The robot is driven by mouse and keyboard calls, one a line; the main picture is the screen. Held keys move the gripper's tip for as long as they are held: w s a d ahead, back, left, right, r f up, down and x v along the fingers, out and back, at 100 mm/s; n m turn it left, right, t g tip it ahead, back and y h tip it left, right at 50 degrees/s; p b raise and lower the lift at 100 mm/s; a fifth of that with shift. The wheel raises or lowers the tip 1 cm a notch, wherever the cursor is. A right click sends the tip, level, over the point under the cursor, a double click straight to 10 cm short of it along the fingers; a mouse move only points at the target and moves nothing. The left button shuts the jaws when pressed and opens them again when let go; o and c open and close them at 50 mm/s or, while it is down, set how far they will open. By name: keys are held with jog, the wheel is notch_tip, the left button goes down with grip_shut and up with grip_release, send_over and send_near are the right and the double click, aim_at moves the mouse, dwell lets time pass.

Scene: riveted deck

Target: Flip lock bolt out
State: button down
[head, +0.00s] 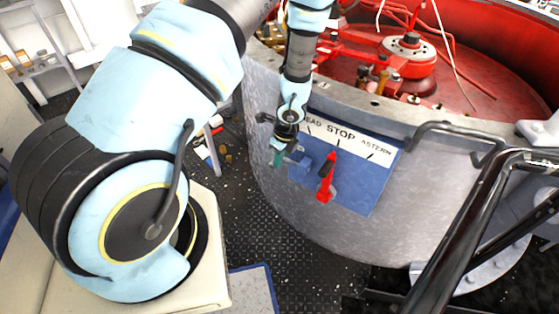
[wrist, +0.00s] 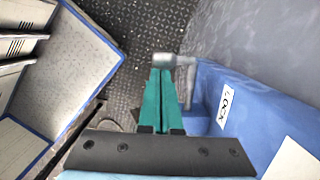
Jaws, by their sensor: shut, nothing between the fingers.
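The lock bolt (wrist: 168,60) shows in the wrist view as a grey rounded knob on a short stem, sticking out from the blue panel beside a white LOCK label (wrist: 226,104). My gripper (wrist: 161,74) has its green fingers shut with nothing between them. The fingertips lie right at the near side of the knob; I cannot tell if they touch it. In the head view my gripper (head: 278,157) is at the left edge of the blue panel (head: 356,196), beside a small blue block (head: 300,167). The bolt cannot be made out there.
A red lever (head: 327,182) stands on the panel below the white STOP/ASTERN plate (head: 345,137). The panel is on a round grey drum (head: 422,200) with red machinery inside. Black railings (head: 470,230) stand at right. Dark deck floor (head: 290,240) is open below.

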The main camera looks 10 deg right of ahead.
jog(key=s+d+r+p, duration=0.1)
jog(key=s+r, duration=0.1)
jog(key=r, duration=0.3)
jog(key=s+d+r+p, duration=0.1)
jog(key=s+d+r, duration=0.1)
jog(key=r, duration=0.4)
jog(key=shift+d+r, duration=0.2)
jog(key=shift+r, duration=0.1)
jog(key=shift+s, duration=0.1)
jog(key=s+a+r+n+h, duration=0.1)
jog(key=s+a+r+n, duration=0.1)
jog(key=a+r+n, duration=1.9)
jog(key=a+n, duration=0.3)
jog(key=n, duration=0.3)
jog(key=shift+s+a+h, duration=0.15)
jog(key=shift+a+h, duration=0.1)
jog(key=shift+h, duration=0.05)
